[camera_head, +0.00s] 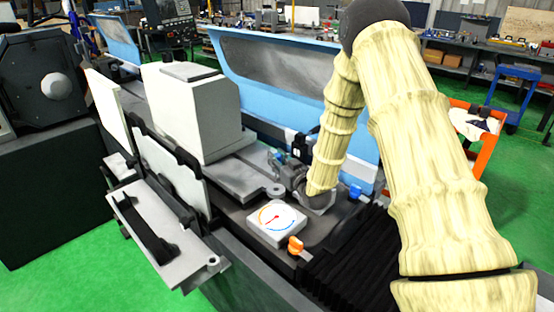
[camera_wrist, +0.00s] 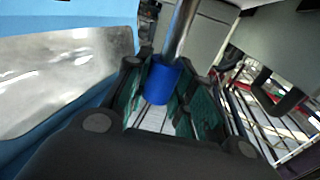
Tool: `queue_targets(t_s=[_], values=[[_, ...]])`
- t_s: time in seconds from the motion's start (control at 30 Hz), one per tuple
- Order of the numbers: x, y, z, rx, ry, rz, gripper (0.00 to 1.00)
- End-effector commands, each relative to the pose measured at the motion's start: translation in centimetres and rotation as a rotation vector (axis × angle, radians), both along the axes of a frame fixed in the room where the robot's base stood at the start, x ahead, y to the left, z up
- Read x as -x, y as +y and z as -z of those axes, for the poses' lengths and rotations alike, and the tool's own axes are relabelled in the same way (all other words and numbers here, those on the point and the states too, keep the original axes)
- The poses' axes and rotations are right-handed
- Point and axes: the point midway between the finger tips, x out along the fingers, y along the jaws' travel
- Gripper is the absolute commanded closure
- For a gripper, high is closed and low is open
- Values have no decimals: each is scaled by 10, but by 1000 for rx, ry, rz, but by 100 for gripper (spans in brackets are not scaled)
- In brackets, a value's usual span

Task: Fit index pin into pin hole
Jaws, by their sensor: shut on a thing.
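My gripper (camera_wrist: 160,95) is shut on the index pin, a steel shaft (camera_wrist: 182,30) with a blue sleeve (camera_wrist: 158,84) between the green-lined fingers. The shaft extends away from the fingers to the top of the wrist view; its far end is out of frame. In the head view my gripper (camera_head: 284,166) is over the machine bed, beside the grey table plate (camera_head: 238,178); the pin is hard to make out there. A rounded lug (camera_head: 275,189) at the plate's end is just below my gripper. I cannot tell whether it contains the pin hole.
A white housing (camera_head: 190,110) stands on the left, and a blue guard (camera_head: 290,85) runs behind. Black bellows (camera_head: 340,270) cover the near bed.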

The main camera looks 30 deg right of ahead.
Motion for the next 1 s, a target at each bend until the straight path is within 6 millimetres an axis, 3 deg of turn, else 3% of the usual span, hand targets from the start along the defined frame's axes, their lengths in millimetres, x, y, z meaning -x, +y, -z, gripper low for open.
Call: queue_targets(t_s=[0.5,1.0], values=[[0,1,39,0,0,-1,100],[0,1,41,0,-1,-1,100]])
